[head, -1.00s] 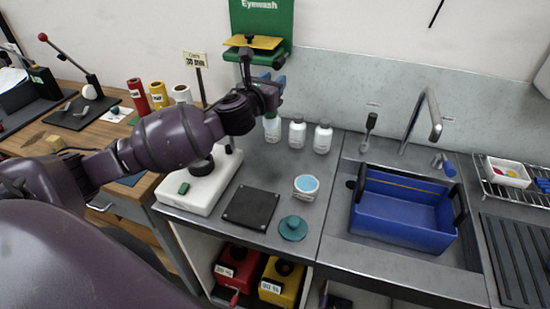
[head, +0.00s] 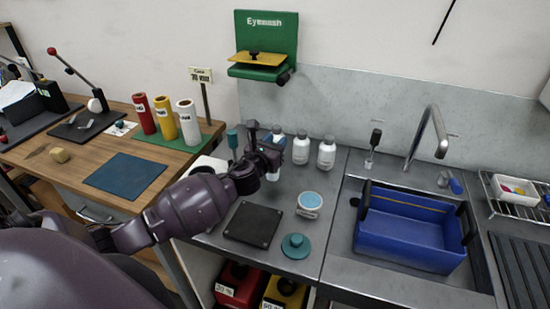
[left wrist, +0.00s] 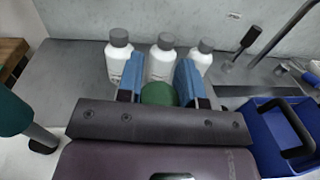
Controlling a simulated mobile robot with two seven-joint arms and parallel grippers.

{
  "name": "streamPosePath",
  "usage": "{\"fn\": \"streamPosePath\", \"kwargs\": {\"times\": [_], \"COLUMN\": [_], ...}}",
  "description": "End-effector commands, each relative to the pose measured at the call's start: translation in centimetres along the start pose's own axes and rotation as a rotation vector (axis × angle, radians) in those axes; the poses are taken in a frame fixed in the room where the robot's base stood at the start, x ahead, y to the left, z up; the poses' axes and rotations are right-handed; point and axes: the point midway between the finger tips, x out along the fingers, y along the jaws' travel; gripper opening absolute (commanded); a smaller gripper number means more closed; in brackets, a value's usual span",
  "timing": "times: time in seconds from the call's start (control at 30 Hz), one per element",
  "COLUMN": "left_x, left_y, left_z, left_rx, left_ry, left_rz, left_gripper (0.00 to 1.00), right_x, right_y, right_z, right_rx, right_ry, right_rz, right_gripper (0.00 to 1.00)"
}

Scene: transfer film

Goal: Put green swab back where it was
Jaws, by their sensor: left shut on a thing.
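My left gripper (head: 270,160) is over the grey counter (head: 345,200), in front of the white bottles (head: 301,147). In the left wrist view its blue fingers (left wrist: 158,85) are shut on a rounded green thing (left wrist: 158,94), which I take to be the green swab. Only its green end shows; the rest is hidden by the gripper. In the head view my gripper and forearm hide it. I cannot tell whether it touches the counter. My right gripper is not in view.
A black pad (head: 250,224), a jar with light blue contents (head: 309,205) and a teal lid (head: 295,246) are near the counter's front. A teal-topped post (head: 232,136) stands left of the gripper. A blue bin (head: 412,228) is in the sink area.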

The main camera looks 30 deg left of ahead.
Motion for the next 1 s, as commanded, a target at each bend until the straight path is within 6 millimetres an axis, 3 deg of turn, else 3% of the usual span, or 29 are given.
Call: {"fn": "streamPosePath", "kwargs": {"times": [0.4, 0.83, 0.87, 1.0], "left_x": [0.0, 0.0, 0.0, 0.0], "left_y": [0.0, 0.0, 0.0, 0.0], "left_z": [-4.5, -4.9, -4.8, -4.8], "left_rx": [0.000, 0.001, 0.001, 0.001], "left_ry": [0.001, 0.001, 0.001, 0.001], "left_rz": [0.001, 0.000, 0.000, 0.000], "left_gripper": [0.10, 0.10, 0.37, 0.58], "right_x": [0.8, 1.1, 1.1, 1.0], "right_y": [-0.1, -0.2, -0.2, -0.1], "right_z": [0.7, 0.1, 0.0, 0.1], "right_rx": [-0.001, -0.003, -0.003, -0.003], "right_ry": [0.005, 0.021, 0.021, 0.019], "right_rz": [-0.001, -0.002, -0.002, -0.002], "right_gripper": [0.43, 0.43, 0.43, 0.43]}}
